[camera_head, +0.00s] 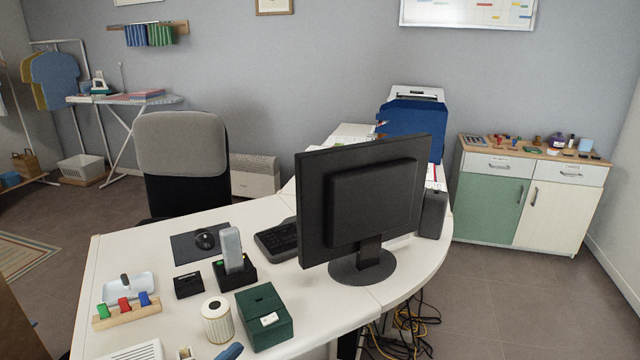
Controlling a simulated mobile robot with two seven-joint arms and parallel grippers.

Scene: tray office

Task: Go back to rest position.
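Neither of my grippers shows in the head view, and no part of my arms can be made out. The white desk (150,245) fills the lower middle of the view. On it stand a black monitor (375,200) seen from behind, a dark green box (264,318), a cordless phone in its black base (235,268) and a white cylinder (217,320). A wooden rack (127,312) with red, green and blue pieces lies at the desk's front left.
A grey-backed office chair (182,150) stands behind the desk. A cabinet (530,200) with small items on top stands at the right wall. Loose cables (405,335) lie on the floor under the desk. The floor at the right is clear.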

